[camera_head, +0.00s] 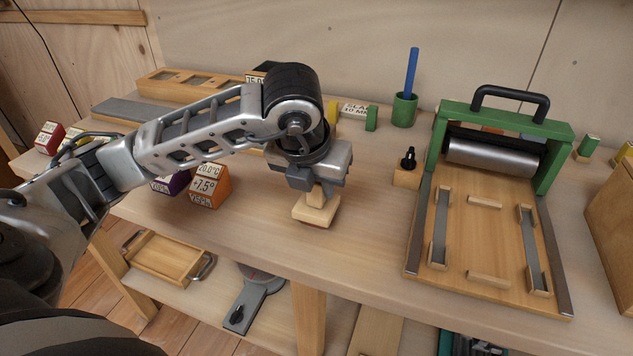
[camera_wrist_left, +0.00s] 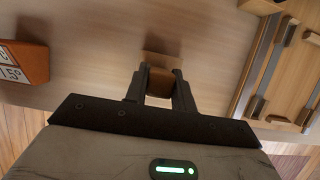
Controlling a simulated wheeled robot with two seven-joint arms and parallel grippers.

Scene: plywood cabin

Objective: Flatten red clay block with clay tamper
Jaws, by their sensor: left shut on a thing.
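My left gripper (camera_head: 318,186) is shut on the wooden clay tamper (camera_head: 317,209) and holds it upright, with its flat square base low over the workbench near the front edge. A thin reddish-brown edge (camera_head: 313,226) shows just under the base; it looks like the red clay block, mostly hidden by the tamper. I cannot tell how firmly the two touch. In the left wrist view the tamper handle (camera_wrist_left: 160,82) sits between the two fingers, and no red clay is clear there. My right gripper is in neither view.
A slab roller (camera_head: 490,155) with a green frame and wooden bed stands at the right. An orange block (camera_head: 209,187) and a purple block lie left of the tamper. A green cup (camera_head: 403,110) with a blue stick stands behind. Bare bench lies between tamper and roller.

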